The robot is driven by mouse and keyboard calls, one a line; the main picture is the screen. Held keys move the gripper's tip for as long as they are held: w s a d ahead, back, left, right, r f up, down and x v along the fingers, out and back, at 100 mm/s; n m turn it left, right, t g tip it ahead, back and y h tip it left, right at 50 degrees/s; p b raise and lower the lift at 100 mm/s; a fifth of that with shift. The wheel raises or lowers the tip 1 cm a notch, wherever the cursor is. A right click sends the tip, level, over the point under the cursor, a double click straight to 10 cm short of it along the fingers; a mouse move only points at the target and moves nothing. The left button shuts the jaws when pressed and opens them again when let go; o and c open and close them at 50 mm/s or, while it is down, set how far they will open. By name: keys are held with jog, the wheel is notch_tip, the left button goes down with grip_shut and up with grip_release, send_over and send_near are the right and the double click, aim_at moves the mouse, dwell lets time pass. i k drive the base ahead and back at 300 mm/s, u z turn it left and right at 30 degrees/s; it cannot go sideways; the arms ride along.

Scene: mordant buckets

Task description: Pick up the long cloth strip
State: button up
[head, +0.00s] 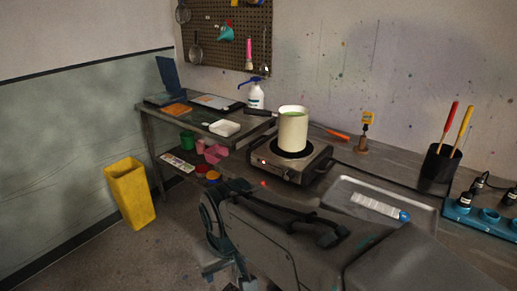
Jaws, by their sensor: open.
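I cannot surely tell which thing is the long cloth strip. A long pale strip with faint marks (375,205) lies in the grey tray (343,187) on the bench, with a blue round piece at its right end. Another pale strip with coloured patches (178,164) lies on the lower shelf at the left. My gripper (226,272) is at the bottom centre, pointing down, open, with nothing seen between its fingers. It is in front of the bench, apart from both strips. My arm hides part of the bench front.
A cream pot (293,130) stands on a hot plate (290,163). A black cup with red and yellow handles (440,163) and a blue rack (480,219) are at the right. A yellow bin (130,194) stands on the floor. The floor left of my gripper looks clear.

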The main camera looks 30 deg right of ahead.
aim_at(395, 213)
jog(key=z, duration=2.05)
